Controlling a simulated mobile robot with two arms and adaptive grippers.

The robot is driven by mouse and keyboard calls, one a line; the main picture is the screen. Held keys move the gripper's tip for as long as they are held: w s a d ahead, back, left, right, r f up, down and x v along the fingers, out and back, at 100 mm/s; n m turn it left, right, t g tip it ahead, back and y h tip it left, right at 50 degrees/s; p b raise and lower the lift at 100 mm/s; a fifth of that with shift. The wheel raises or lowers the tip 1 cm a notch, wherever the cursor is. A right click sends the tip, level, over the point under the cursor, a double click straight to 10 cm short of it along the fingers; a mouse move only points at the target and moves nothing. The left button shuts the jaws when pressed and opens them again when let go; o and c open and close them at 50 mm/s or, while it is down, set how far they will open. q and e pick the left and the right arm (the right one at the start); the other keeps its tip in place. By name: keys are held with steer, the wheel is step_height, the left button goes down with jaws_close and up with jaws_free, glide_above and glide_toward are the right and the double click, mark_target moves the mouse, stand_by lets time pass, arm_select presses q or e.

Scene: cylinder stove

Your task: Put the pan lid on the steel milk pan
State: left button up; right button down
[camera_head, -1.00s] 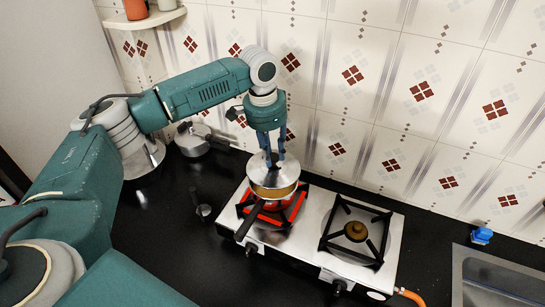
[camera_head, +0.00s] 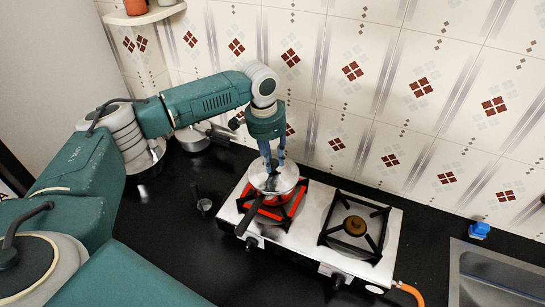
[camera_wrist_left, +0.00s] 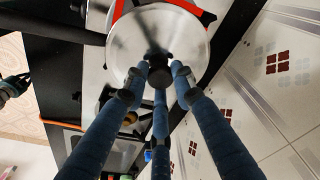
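The pan lid (camera_head: 286,179) is a round steel disc with a dark knob (camera_wrist_left: 159,62). It lies over the mouth of the steel milk pan, whose wall is mostly hidden beneath it. The pan's black handle (camera_head: 254,214) points toward the front left. My left gripper (camera_head: 275,168) comes down from above, its blue fingers closed around the knob. In the left wrist view the fingertips (camera_wrist_left: 161,72) sit close against the knob. A dark jointed part at the left edge of that view looks like my right gripper (camera_wrist_left: 12,88); its fingers are unclear.
The pan stands over the red-glowing left burner (camera_head: 294,207) of a steel stove (camera_head: 310,222). The right burner (camera_head: 355,226) is empty. A lidded pot (camera_head: 192,140) stands at the back left by the tiled wall. A sink (camera_head: 495,275) is at right, with a blue item (camera_head: 479,230) nearby.

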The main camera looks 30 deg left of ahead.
arm_select(q)
steer(key=o, duration=0.4)
steer(key=shift+r, duration=0.15)
steer(key=shift+r, duration=0.4)
steer(key=shift+r+b, duration=0.35)
steer(key=shift+r, duration=0.05)
steer(key=shift+s+a+r+b, duration=0.2)
steer(key=shift+r+b, duration=0.5)
steer(key=shift+r, duration=1.2)
steer(key=shift+s+a+r+b, duration=0.2)
steer(key=shift+r+b, duration=0.45)
steer(key=shift+r, duration=1.25)
steer(key=shift+s+r+b, duration=0.25)
steer(key=shift+r+b, duration=0.45)
steer(key=shift+r, duration=1.2)
